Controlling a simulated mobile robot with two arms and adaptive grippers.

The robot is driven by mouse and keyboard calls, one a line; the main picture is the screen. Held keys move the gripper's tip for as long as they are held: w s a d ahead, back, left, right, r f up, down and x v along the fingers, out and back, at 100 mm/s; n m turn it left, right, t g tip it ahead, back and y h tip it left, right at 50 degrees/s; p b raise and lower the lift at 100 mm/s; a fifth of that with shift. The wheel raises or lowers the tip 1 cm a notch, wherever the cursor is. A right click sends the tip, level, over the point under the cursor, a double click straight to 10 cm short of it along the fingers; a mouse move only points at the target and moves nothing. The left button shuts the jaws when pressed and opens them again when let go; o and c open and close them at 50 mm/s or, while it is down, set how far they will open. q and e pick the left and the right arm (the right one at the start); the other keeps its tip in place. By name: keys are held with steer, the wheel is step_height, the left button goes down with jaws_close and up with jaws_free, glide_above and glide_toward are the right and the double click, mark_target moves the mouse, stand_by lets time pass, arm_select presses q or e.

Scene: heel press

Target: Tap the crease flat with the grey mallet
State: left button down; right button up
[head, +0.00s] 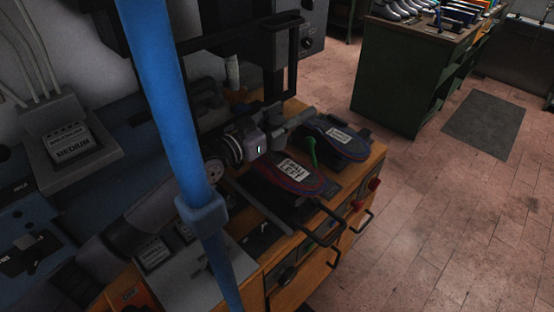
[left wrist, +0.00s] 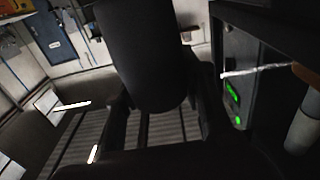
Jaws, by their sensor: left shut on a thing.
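My left gripper (head: 292,120) reaches in from the left over the wooden bench, above the dark pad labelled "SMALL LEFT" (head: 292,168). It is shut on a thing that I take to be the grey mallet. In the left wrist view a large dark rounded block (left wrist: 140,55), probably part of the mallet, stands between my fingers (left wrist: 160,105). In the head view I cannot clearly tell the mallet from the dark gripper and machine parts. A second dark pad with a white label (head: 340,133) lies to the right. I cannot make out the crease. My right gripper is not in view.
A blue upright (head: 172,120) crosses the head view close to the camera. A black machine frame (head: 291,60) rises behind my gripper. A green handle (head: 312,150) stands between the pads.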

arm_select(q)
step_height(320, 180, down, 4)
steer(key=b, duration=0.3)
steer(key=shift+f, duration=0.25)
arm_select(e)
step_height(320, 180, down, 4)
arm_select(q)
step_height(320, 180, up, 6)
steer(key=p, duration=0.4)
steer(key=shift+f, duration=0.2)
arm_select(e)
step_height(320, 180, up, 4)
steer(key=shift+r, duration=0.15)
arm_select(q)
step_height(320, 180, up, 5)
steer(key=p, duration=0.4)
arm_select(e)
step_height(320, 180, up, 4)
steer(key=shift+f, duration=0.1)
